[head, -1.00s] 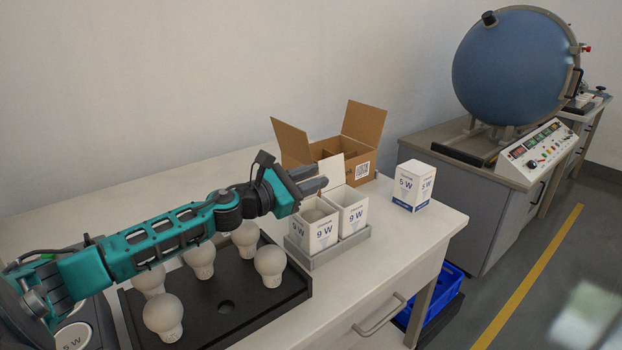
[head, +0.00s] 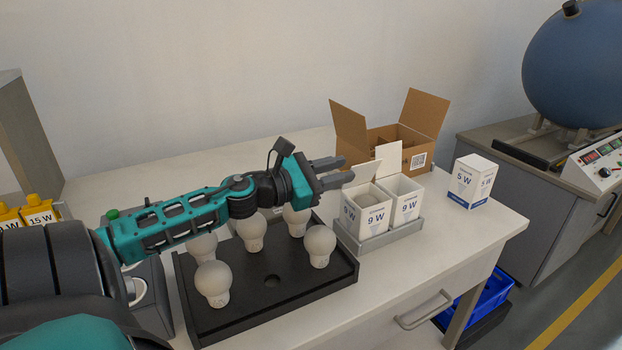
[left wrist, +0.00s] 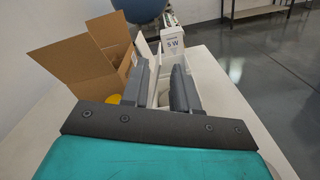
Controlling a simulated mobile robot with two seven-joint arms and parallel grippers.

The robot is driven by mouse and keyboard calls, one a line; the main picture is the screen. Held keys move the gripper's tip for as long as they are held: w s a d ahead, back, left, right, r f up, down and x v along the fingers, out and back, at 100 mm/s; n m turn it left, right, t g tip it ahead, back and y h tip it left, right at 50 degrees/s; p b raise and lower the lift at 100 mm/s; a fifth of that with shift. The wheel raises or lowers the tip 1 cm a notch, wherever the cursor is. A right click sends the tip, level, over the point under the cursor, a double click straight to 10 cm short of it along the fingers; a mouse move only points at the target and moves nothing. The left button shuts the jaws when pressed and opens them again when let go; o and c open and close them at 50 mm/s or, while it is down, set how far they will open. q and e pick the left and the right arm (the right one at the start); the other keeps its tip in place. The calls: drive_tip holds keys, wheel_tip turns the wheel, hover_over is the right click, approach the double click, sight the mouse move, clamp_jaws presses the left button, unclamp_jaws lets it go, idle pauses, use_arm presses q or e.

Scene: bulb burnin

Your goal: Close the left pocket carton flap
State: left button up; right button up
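The left pocket carton (head: 366,217) is white, marked 9 W, and stands in the left pocket of a grey two-pocket holder (head: 380,243). Its top is open, and its white flap (head: 366,174) stands tilted up at the back-left side. My left gripper (head: 341,172) is open and empty, its fingers apart just left of the flap and above the carton. I cannot tell whether a finger touches the flap. In the left wrist view the two fingers (left wrist: 159,90) show with white carton parts between and beyond them. My right gripper is not in view.
The right pocket carton (head: 404,206) is open, its flap (head: 389,157) upright. An open brown box (head: 417,145) stands behind. A closed 5 W carton (head: 474,182) stands right. A black tray (head: 272,300) with several bulbs lies below my arm.

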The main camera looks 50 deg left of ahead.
use_arm(q)
drive_tip(key=shift+v, duration=2.75)
drive_tip(key=shift+c, duration=0.2)
